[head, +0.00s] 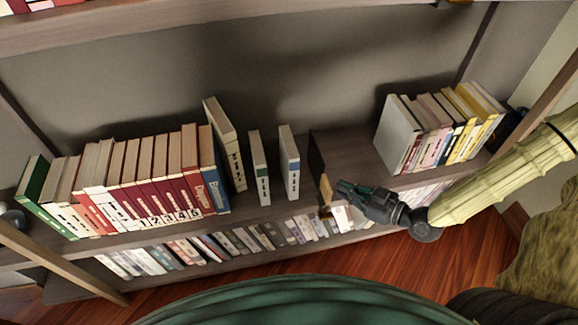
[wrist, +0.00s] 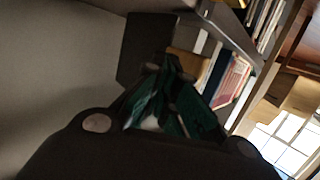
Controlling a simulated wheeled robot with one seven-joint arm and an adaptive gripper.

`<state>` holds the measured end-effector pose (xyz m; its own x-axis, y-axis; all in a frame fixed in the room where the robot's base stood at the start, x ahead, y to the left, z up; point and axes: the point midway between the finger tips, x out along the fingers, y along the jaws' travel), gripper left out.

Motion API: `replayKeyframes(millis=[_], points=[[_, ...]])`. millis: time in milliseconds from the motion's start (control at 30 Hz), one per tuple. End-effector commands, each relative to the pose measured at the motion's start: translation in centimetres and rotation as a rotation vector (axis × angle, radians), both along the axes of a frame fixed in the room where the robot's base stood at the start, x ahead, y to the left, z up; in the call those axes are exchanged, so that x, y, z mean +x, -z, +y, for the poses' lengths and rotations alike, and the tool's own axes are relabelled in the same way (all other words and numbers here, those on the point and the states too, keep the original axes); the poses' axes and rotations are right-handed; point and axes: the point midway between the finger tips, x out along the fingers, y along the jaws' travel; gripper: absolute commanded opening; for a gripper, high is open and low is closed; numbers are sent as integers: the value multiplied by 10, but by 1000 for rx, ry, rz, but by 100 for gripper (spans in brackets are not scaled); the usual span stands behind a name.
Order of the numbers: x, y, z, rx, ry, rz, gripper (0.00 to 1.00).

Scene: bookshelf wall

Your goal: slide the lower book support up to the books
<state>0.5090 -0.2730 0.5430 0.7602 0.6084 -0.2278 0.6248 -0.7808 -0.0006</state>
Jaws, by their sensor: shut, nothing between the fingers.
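The lower book support (head: 316,158) is a dark upright plate with a tan part (head: 326,189) near its front, standing on the middle shelf. My gripper (head: 339,186) is shut and empty, just right of the support at the shelf's front. In the wrist view the support's dark plate (wrist: 143,50) lies just beyond my fingertips (wrist: 163,68). I cannot tell whether they touch.
A long row of books (head: 150,180) fills the shelf's left part. Another group of books (head: 440,125) stands on the right, behind my arm. The shelf between support and right group is bare. A lower shelf holds more books (head: 240,240). An upper shelf (head: 200,15) runs overhead.

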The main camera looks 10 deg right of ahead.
Motion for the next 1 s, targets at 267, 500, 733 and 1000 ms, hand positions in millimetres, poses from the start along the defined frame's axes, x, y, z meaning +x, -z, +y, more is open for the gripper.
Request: replayKeyframes(millis=[267,500,733,1000], points=[[0,1,4,0,-1,-1,0],[0,1,15,2,-1,0,0],[0,1,25,0,-2,0,0],[0,1,37,1,-1,1,0]])
